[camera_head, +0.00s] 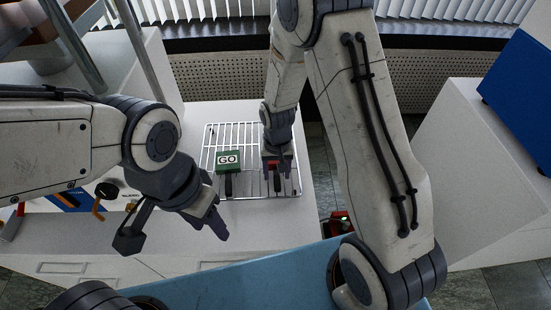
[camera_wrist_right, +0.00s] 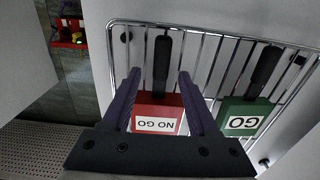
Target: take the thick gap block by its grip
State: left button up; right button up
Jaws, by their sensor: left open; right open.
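A red block labelled NO GO (camera_wrist_right: 157,124) with a black grip (camera_wrist_right: 161,62) lies on a wire rack. A green block labelled GO (camera_head: 229,160) with its own black grip (camera_head: 228,185) lies beside it to the left in the head view. Which block is thicker I cannot tell. My right gripper (camera_wrist_right: 158,76) is open over the red block, its fingers on either side of the block and the near end of its grip, with gaps. Contact is not visible. In the head view the right gripper (camera_head: 277,155) partly hides the red block. My left gripper (camera_head: 214,222) is open and empty, left of the rack.
The wire rack (camera_head: 209,146) rests on a white bench (camera_head: 310,215). Orange-handled tools (camera_head: 98,208) lie at the left, near my left arm. A blue and white machine (camera_head: 520,85) stands at the right. A red item (camera_wrist_right: 68,38) shows on the floor side.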

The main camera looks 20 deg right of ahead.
jog(key=shift+f, duration=0.25)
grip_shut()
jog(key=shift+r, duration=0.1)
